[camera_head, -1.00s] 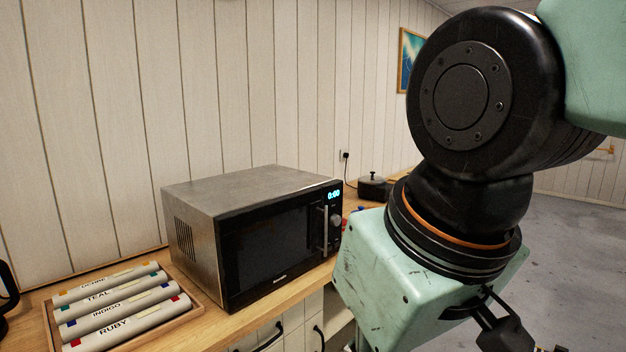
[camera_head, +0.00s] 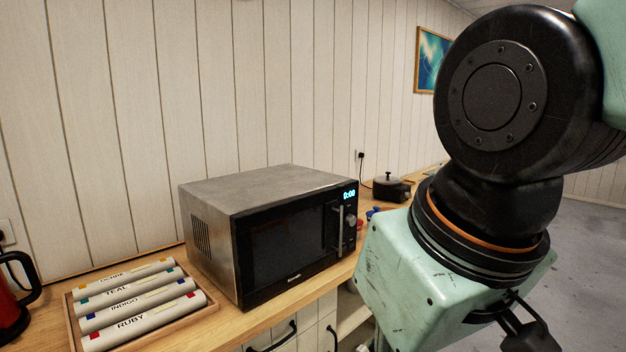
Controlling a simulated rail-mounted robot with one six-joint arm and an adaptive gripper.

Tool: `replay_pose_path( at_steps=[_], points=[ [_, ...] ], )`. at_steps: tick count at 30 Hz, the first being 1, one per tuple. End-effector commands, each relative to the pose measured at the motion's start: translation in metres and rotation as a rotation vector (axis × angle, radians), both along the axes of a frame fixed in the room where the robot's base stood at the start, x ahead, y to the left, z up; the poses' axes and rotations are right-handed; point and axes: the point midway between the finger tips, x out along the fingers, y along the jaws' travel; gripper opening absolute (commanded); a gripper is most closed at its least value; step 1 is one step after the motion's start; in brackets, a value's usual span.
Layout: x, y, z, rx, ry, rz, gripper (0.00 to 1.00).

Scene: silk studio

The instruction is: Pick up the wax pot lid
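The wax pot (camera_head: 391,189) is a small dark pot on the counter, beyond the microwave and to its right. Its lid (camera_head: 388,180) is dark with a small knob on top and sits on the pot. My arm fills the right side of the view, in front of and to the right of the pot. My gripper's fingertips are not in view; only dark linkage parts below the wrist show at the lower right edge.
A microwave (camera_head: 262,235) stands on the wooden counter (camera_head: 228,325). A tray of labelled rolls (camera_head: 140,305) lies at left, beside a red kettle (camera_head: 12,300). Small red and blue items (camera_head: 371,212) are near the pot. Grey floor (camera_head: 590,270) is open at right.

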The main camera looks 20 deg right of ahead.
Motion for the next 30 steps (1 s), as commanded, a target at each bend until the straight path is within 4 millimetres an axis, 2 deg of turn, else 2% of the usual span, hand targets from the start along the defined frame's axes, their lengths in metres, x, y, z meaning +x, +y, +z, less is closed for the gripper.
replay_pose_path(
  at_steps=[11,30],
  points=[
    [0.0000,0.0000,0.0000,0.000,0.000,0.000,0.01],
    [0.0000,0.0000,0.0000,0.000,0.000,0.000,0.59]
  ],
)
